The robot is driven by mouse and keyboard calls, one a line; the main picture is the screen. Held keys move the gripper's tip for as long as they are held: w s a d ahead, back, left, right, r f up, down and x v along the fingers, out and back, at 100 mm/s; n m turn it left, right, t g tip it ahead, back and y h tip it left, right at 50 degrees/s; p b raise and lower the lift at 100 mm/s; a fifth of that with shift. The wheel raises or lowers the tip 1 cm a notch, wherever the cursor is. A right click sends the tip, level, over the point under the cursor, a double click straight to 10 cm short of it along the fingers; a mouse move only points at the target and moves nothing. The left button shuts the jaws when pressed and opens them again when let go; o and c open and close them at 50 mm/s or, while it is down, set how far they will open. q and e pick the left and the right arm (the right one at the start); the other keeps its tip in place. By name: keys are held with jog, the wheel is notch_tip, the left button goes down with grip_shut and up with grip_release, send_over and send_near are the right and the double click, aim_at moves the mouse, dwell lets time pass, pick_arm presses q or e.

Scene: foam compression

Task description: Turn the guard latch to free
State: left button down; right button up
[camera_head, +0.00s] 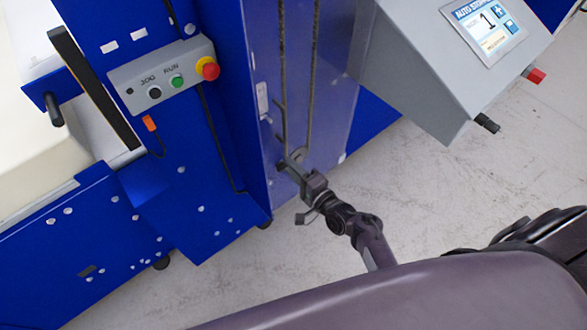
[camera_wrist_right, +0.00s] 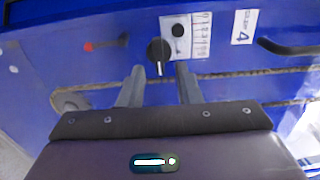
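My right gripper (camera_head: 293,160) is up against the lower part of the blue guard panel (camera_head: 340,100) in the head view. In the right wrist view its two grey fingers (camera_wrist_right: 160,84) are apart with nothing between them. Just beyond the fingertips is a dark round knob (camera_wrist_right: 158,50) with a pale pointer, overlapping a white marked plate (camera_wrist_right: 200,38). A second black knob (camera_wrist_right: 178,30) sits on that plate. A dark bar with a red end (camera_wrist_right: 100,45) is to the left. I cannot tell for sure which part is the guard latch. My left gripper is not in view.
A grey button box (camera_head: 163,78) with a red knob is on the blue machine. A grey console (camera_head: 425,70) with a screen is at the upper right. Two vertical chain-like lines (camera_head: 282,70) run along the panel. Pale floor (camera_head: 430,185) is clear right of the gripper.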

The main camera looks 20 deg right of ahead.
jog(key=b+v, duration=0.1)
jog(key=v, duration=0.6)
jog(key=shift+s, duration=0.35)
jog(key=shift+d, duration=0.1)
